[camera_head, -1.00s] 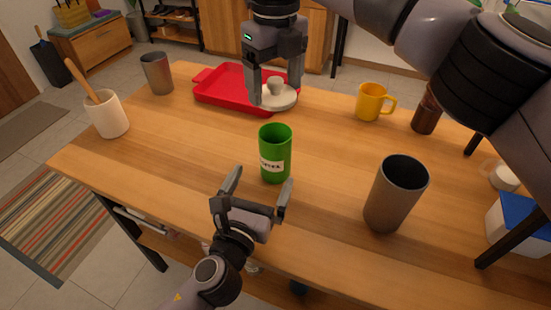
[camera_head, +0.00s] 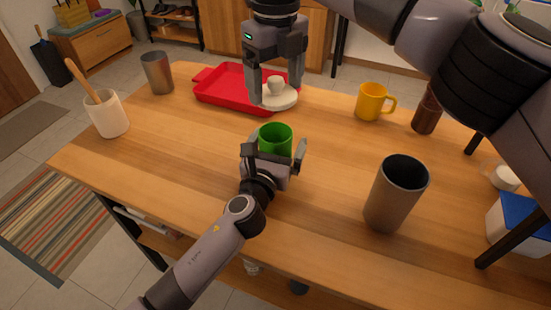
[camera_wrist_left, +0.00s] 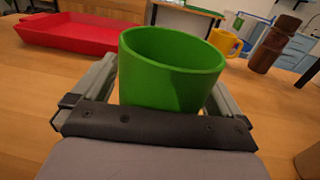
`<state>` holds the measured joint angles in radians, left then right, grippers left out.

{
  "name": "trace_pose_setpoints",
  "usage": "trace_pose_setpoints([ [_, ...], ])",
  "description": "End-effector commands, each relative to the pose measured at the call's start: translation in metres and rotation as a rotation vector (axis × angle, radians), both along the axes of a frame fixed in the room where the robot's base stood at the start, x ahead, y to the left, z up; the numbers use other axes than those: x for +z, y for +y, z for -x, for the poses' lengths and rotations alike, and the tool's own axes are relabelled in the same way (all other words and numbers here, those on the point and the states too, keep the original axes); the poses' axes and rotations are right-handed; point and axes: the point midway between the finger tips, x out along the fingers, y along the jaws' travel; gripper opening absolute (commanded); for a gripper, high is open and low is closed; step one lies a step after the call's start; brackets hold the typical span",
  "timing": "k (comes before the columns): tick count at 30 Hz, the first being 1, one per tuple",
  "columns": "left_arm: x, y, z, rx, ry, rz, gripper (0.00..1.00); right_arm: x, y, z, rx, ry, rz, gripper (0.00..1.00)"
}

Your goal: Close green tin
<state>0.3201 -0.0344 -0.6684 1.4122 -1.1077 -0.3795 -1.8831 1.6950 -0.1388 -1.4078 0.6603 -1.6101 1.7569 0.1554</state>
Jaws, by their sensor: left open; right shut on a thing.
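The green tin (camera_head: 275,137) stands upright and open-topped near the middle of the table. My left gripper (camera_head: 273,150) is open, with its fingers on either side of the tin. In the left wrist view the tin (camera_wrist_left: 170,72) sits between the two fingers, its open rim facing up, and the gripper body hides its lower part. My right gripper (camera_head: 275,97) is shut on the knob of a pale round lid (camera_head: 281,103), which it holds by the red tray, behind the tin. I cannot tell whether the lid touches anything.
The red tray (camera_head: 213,90) lies behind. A dark grey cup (camera_head: 396,194) stands to the right, with a yellow mug (camera_head: 371,102) and brown grinder (camera_head: 427,112) behind it. A white pot (camera_head: 108,116) and metal cup (camera_head: 158,73) stand left.

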Motion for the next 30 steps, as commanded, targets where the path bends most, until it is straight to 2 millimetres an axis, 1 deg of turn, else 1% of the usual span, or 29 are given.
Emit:
trace_pose_setpoints([
  [7, 0.0, 0.0, 0.0, 0.0, 0.0, 0.0, 1.0, 0.0, 0.0, 0.0, 0.0, 0.0, 0.0, 0.46],
  [8, 0.0, 0.0, 0.0, 0.0, 0.0, 0.0, 0.97, 0.0, 0.0, 0.0, 0.0, 0.0, 0.0, 0.46],
  [9, 0.0, 0.0, 0.0, 0.0, 0.0, 0.0, 0.84, 0.0, 0.0, 0.0, 0.0, 0.0, 0.0, 0.46],
  [11, 0.0, 0.0, 0.0, 0.0, 0.0, 0.0, 0.64, 0.0, 0.0, 0.0, 0.0, 0.0, 0.0, 0.46],
  [12, 0.0, 0.0, 0.0, 0.0, 0.0, 0.0, 0.51, 0.0, 0.0, 0.0, 0.0, 0.0, 0.0, 0.46],
  [15, 0.0, 0.0, 0.0, 0.0, 0.0, 0.0, 0.23, 0.0, 0.0, 0.0, 0.0, 0.0, 0.0, 0.46],
  [17, 0.0, 0.0, 0.0, 0.0, 0.0, 0.0, 0.23, -0.001, 0.0, 0.0, 0.0, 0.0, 0.0, 0.46],
  [20, 0.0, 0.0, 0.0, 0.0, 0.0, -0.001, 0.23, -0.008, 0.0, 0.0, 0.0, 0.002, 0.0, 0.46],
  [27, 0.0, 0.0, 0.0, 0.0, 0.001, -0.001, 0.23, -0.042, 0.0, 0.0, 0.001, 0.003, 0.001, 0.46],
  [30, 0.0, 0.0, 0.0, 0.0, 0.001, -0.001, 0.23, -0.05, 0.0, 0.0, 0.0, 0.002, 0.001, 0.46],
])
